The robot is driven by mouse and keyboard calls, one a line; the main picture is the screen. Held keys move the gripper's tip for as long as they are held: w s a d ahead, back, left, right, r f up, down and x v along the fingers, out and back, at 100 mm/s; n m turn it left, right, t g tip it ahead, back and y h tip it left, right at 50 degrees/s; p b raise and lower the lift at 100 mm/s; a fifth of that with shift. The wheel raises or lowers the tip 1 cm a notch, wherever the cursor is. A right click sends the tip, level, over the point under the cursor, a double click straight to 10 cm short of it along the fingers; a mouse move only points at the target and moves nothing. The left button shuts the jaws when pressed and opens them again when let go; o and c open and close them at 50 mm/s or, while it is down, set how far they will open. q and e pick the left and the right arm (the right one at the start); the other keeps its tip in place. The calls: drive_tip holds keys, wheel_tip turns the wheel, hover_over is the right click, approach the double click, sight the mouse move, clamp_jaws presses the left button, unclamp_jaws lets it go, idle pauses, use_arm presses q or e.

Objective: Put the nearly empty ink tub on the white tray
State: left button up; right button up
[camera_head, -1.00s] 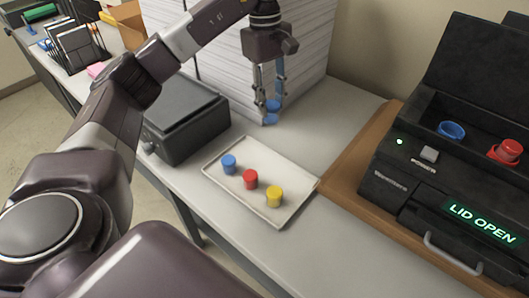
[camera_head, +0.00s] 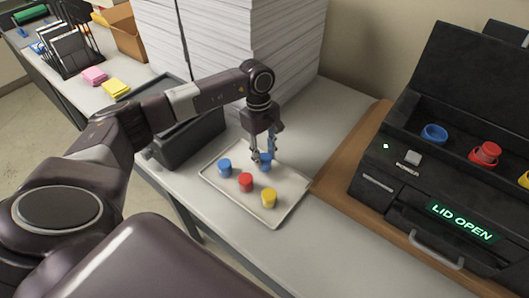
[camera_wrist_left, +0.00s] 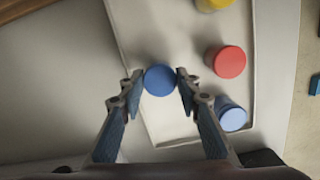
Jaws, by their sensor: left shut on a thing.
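My left gripper (camera_head: 263,156) is shut on a blue ink tub (camera_head: 265,163) and holds it upright at the far part of the white tray (camera_head: 284,209). I cannot tell whether the tub touches the tray. In the left wrist view the fingertips (camera_wrist_left: 160,76) sit on both sides of the blue tub's round lid (camera_wrist_left: 160,81), with the tray (camera_wrist_left: 185,30) below. Three other tubs stand on the tray: a blue one (camera_head: 224,168), a red one (camera_head: 245,182) and a yellow one (camera_head: 269,198). My right gripper is not in view.
A black machine (camera_head: 405,180) reading "LID OPEN" stands at the right on a brown board (camera_head: 345,165). White paper stacks (camera_head: 250,50) rise behind. A dark box (camera_head: 190,140) stands left of the tray.

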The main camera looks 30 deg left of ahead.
use_arm(q)
drive_tip(key=shift+f, duration=0.1)
drive_tip(key=shift+f, duration=0.15)
drive_tip(key=o, duration=1.2)
drive_tip(key=shift+c, duration=0.2)
